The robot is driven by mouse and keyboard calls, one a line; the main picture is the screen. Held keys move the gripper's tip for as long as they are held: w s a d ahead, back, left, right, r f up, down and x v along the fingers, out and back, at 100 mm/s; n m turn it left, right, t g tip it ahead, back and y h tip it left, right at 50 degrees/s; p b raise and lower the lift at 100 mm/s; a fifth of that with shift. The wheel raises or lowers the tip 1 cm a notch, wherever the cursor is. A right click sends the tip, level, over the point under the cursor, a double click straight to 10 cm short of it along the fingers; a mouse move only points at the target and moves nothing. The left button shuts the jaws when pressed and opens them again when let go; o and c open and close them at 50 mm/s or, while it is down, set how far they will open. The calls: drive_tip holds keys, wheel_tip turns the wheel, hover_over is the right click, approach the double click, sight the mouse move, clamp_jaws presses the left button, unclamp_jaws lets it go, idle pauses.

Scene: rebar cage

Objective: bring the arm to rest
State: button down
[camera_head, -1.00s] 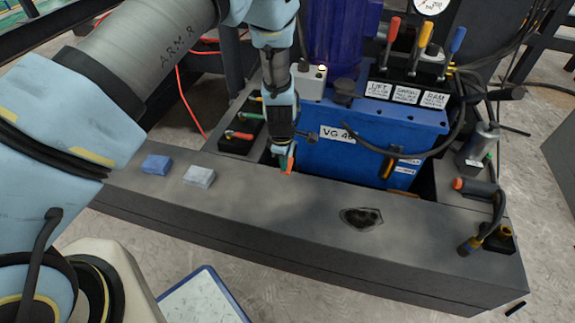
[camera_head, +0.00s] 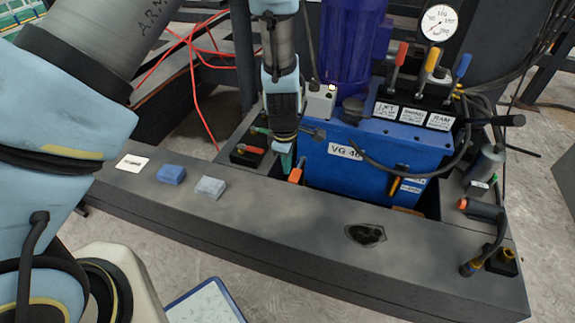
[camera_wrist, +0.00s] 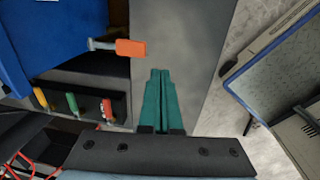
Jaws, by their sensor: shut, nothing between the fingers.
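My gripper (camera_head: 287,163) hangs at the end of my arm beside the blue power unit (camera_head: 370,160), near the back edge of the grey beam. In the wrist view its green fingers (camera_wrist: 160,100) are together, with nothing between them, over the grey beam surface (camera_wrist: 170,35). An orange-ended handle (camera_head: 296,174) sticks out beside the fingers in the head view. In the wrist view this orange end (camera_wrist: 131,48) is apart from the fingertips, ahead and to the left.
Coloured levers (camera_head: 428,70) and hoses crowd the unit. A framed panel (camera_head: 205,304) is in front.

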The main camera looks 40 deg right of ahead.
drive_tip(key=w+a+r+m, duration=0.2)
drive_tip(key=w+a+r, duration=0.45)
drive_tip(key=a, duration=0.35)
drive_tip(key=w+a+r+m, duration=0.1)
drive_tip(key=w+a+r, duration=0.5)
drive_tip(key=a+r, duration=0.25)
drive_tip(key=s+a+r+m, duration=0.1)
drive_tip(key=a+r+m, duration=0.15)
drive_tip(key=a, duration=0.55)
drive_tip(key=s+a+r+m+y, duration=0.1)
drive_tip(key=a+r, duration=0.2)
drive_tip(key=a, duration=0.5)
drive_tip(key=s+a+r+m, duration=0.1)
drive_tip(key=s+a+r, duration=0.15)
drive_tip(key=a, duration=0.55)
wheel_tip(320, 180, up, 20)
drive_tip(key=w+p, duration=0.1)
drive_tip(key=p, duration=1.9)
drive_tip(key=shift+d+t, duration=0.35)
drive_tip(key=shift+t, duration=0.05)
drive_tip(key=shift+f, duration=0.1)
